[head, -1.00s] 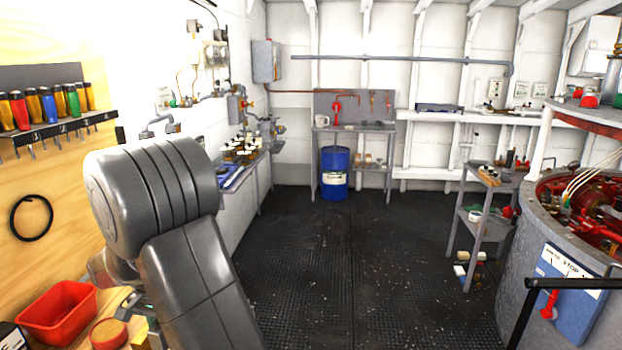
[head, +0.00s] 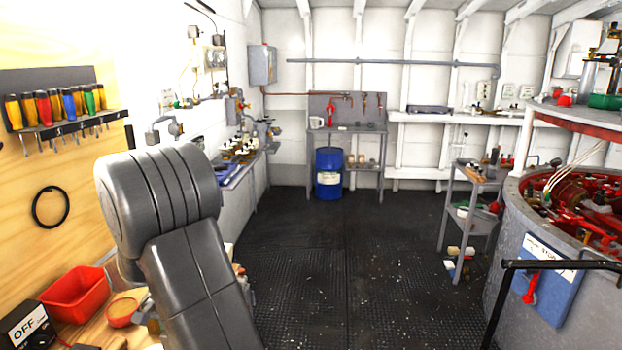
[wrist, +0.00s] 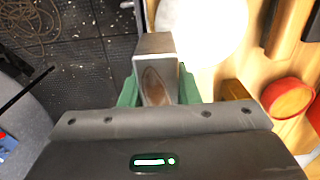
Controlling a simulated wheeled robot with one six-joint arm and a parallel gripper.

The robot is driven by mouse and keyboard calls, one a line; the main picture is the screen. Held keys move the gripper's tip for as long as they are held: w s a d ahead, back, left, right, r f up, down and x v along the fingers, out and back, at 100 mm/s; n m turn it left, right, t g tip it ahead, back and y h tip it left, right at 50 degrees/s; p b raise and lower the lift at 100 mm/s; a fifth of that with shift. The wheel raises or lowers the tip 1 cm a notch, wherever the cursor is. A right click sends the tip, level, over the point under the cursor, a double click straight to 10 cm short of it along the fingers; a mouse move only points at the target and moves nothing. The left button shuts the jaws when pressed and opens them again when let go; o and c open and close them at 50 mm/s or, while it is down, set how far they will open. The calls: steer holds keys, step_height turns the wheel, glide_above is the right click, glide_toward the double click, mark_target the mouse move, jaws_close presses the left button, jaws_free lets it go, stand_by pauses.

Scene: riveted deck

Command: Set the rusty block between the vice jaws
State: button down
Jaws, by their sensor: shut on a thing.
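My gripper (wrist: 157,78) shows in the wrist view with two green fingers on either side of a grey block with a brown rusty patch, the rusty block (wrist: 154,86). It is shut on the block, which sticks out past the fingertips. The workbench (wrist: 210,81) lies beneath and to the right, the dark floor to the left. In the head view my arm hides the gripper and block. I cannot make out the vice or its jaws in either view.
A red bin (head: 74,292), a round orange-red dish (head: 122,312) and a box marked OFF (head: 28,325) are on the bench at left. A bright white disc (wrist: 203,28) lies near the block in the wrist view. The dark floor (head: 330,265) is open.

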steer(key=w+d+f, duration=0.3)
steer(key=d+f, duration=0.1)
steer(key=d, duration=0.6)
steer(key=w+d+f, duration=0.3)
steer(key=d+f, duration=0.2)
steer(key=d, duration=0.6)
steer(key=w+d+f, duration=0.3)
steer(key=d+f, duration=0.2)
steer(key=d, duration=0.5)
steer(key=shift+w+d+n, duration=0.2)
steer(key=shift+w+n, duration=0.05)
steer(key=shift+n, duration=0.15)
